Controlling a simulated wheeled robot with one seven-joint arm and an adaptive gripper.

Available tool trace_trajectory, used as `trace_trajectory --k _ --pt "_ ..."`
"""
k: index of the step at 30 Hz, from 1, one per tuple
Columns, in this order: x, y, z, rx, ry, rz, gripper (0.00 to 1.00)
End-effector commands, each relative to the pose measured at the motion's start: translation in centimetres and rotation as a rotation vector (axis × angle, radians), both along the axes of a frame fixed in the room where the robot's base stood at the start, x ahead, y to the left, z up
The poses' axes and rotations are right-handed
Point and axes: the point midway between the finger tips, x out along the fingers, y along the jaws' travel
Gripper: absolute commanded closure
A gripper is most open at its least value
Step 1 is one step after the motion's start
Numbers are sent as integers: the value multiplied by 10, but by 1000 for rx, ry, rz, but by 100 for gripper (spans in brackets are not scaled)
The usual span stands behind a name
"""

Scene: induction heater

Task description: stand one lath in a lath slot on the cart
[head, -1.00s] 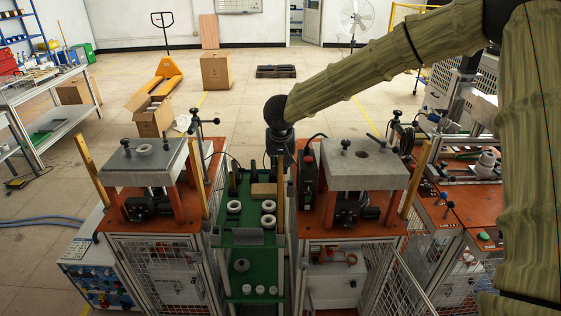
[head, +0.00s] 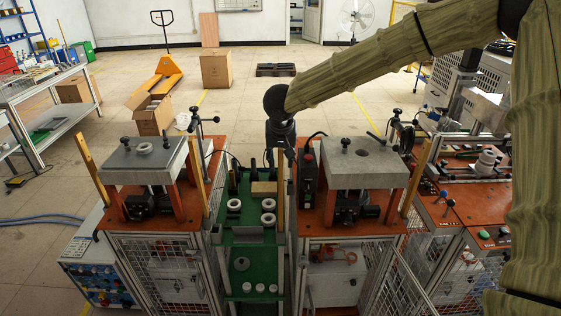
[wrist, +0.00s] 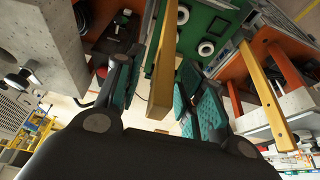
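A tall wooden lath (head: 280,190) stands upright at the right edge of the green cart (head: 240,285), beside the right machine. Its lower end looks to be at the cart's rim; the slot itself I cannot make out. My gripper (head: 280,152) is at the lath's upper end, pointing down. In the wrist view the lath (wrist: 163,70) runs between my two finger pads, with visible gaps, so the fingers look open around it. Another lath (head: 198,178) stands on the left machine and shows in the wrist view (wrist: 268,95). More laths (head: 88,168) (head: 415,178) stand on the machines' outer sides.
The left machine (head: 145,165) and right machine (head: 362,172) flank the cart closely. The cart carries white rings (head: 268,204), a wooden block (head: 263,188) and small white cylinders (head: 260,288). A black post with cable (head: 308,165) stands just right of my gripper.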

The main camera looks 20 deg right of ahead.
Motion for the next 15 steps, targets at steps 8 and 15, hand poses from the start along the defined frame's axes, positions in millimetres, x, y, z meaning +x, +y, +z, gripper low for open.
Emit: trace_trajectory --k 8,15 --pt "-19 6 49 3 -2 -1 61" --pt "-30 9 76 1 0 0 61"
